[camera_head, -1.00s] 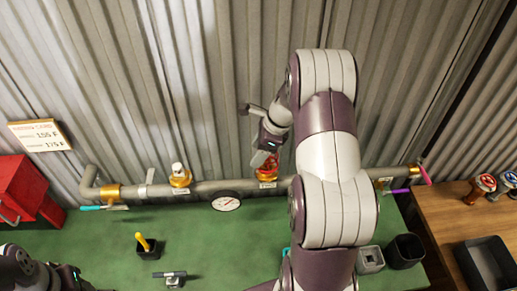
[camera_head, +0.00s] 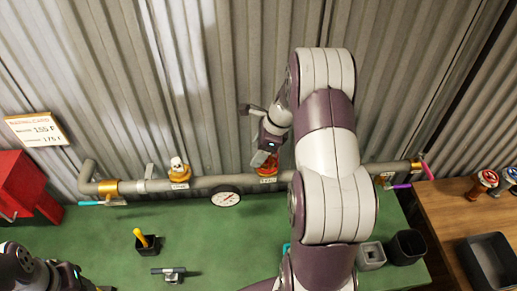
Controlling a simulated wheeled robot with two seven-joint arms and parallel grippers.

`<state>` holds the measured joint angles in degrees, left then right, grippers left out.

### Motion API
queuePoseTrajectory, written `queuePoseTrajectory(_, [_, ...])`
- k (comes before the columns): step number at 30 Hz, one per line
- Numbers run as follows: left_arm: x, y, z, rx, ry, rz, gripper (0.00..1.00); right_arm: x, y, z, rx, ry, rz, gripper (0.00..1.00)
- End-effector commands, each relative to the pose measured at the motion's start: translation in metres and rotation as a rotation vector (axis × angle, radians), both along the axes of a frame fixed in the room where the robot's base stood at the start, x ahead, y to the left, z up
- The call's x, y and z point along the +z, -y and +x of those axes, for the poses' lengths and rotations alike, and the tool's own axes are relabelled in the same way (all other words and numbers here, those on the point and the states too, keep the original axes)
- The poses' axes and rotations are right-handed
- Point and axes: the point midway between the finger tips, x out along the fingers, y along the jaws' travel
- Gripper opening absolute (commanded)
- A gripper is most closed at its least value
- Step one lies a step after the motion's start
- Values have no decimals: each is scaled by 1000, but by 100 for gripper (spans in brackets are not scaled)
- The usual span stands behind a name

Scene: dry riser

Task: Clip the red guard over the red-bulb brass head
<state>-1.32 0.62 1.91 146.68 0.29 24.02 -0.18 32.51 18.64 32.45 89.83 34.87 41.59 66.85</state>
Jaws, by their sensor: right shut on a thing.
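My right gripper (camera_head: 264,155) is above the right brass head (camera_head: 266,174) on the grey pipe. It is shut on the red guard (camera_head: 268,163), which sits low at the head. I cannot tell whether the guard is clipped on or only held there, and the red bulb is not distinguishable behind it. A second brass head (camera_head: 179,176) with a white top stands further left on the pipe. My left gripper (camera_head: 88,284) shows only partly at the bottom left edge; its jaws are unclear.
The grey pipe (camera_head: 215,182) runs along the corrugated wall above a green bench (camera_head: 215,245). A round gauge (camera_head: 226,199), a yellow-handled tool (camera_head: 141,237) in a black holder and a small grey tool (camera_head: 172,274) are near. Other guards (camera_head: 482,184) lie on the wooden table.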

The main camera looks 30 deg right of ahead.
Motion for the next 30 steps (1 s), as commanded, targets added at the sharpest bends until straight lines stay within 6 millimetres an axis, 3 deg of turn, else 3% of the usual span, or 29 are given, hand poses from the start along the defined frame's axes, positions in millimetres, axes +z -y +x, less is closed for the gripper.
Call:
queuePoseTrajectory(8, [-5,0,0,0,0,0,52,-8,0,0,0,0,0,34])
queuePoseTrajectory(9, [-5,0,0,0,0,0,52,-8,0,0,1,0,0,67])
queuePoseTrajectory(12, [-5,0,0,0,0,0,52,-7,0,0,0,0,0,94])
queuePoseTrajectory(23, [-10,0,0,0,0,0,52,0,3,-2,0,2,-1,94])
queuePoseTrajectory(30, [-31,0,0,0,0,0,52,54,22,-17,-1,5,-4,94])
